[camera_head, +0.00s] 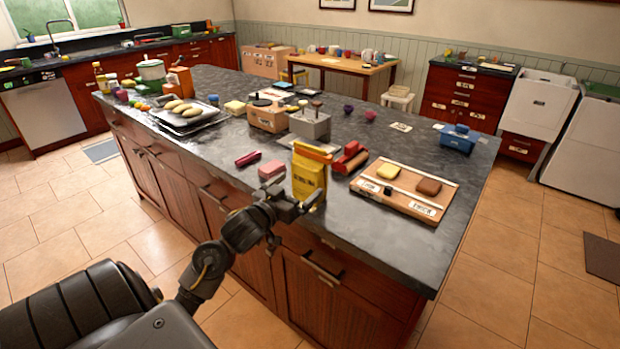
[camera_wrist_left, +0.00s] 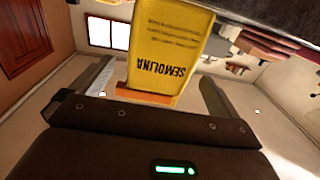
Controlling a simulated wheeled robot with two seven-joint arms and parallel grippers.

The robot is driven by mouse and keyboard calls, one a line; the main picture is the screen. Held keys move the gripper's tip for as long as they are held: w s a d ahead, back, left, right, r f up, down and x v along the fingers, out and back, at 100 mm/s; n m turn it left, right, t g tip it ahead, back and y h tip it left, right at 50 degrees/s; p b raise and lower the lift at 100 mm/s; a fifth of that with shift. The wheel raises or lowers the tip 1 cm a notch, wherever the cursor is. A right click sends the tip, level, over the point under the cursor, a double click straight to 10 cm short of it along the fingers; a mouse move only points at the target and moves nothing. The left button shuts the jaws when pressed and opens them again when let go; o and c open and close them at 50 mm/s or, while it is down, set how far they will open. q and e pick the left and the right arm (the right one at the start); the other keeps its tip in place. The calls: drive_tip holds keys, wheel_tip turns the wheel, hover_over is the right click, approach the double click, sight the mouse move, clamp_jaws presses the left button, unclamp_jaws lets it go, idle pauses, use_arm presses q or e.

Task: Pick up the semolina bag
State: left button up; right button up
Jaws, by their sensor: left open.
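The semolina bag (camera_head: 308,178) is yellow with an orange end and stands near the front edge of the dark island counter (camera_head: 400,232). In the left wrist view the bag (camera_wrist_left: 170,45) shows its printed SEMOLINA label, appearing upside down and tilted. My left gripper (camera_head: 297,197) is at the bag's near side, at the counter's front edge. In the left wrist view the gripper (camera_wrist_left: 156,90) is open, with the orange end of the bag between its fingers and gaps visible on both sides. My right gripper is not in view.
A wooden board (camera_head: 400,195) with two blocks lies right of the bag. A red item (camera_head: 350,158) stands just behind it, and a pink block (camera_head: 271,169) lies to its left. A grey box (camera_head: 310,124) stands farther back. The counter's right front is clear.

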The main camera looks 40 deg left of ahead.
sight(303, 181)
use_arm(q)
drive_tip(key=shift+w+a+p, duration=0.25)
drive_tip(key=shift+w+p, duration=0.05)
drive_tip(key=shift+w, duration=1.35)
drive_tip(key=shift+w+a+p, duration=0.2)
drive_tip(key=shift+w+p, duration=0.1)
drive_tip(key=shift+w, duration=1.35)
drive_tip(key=c, duration=1.1)
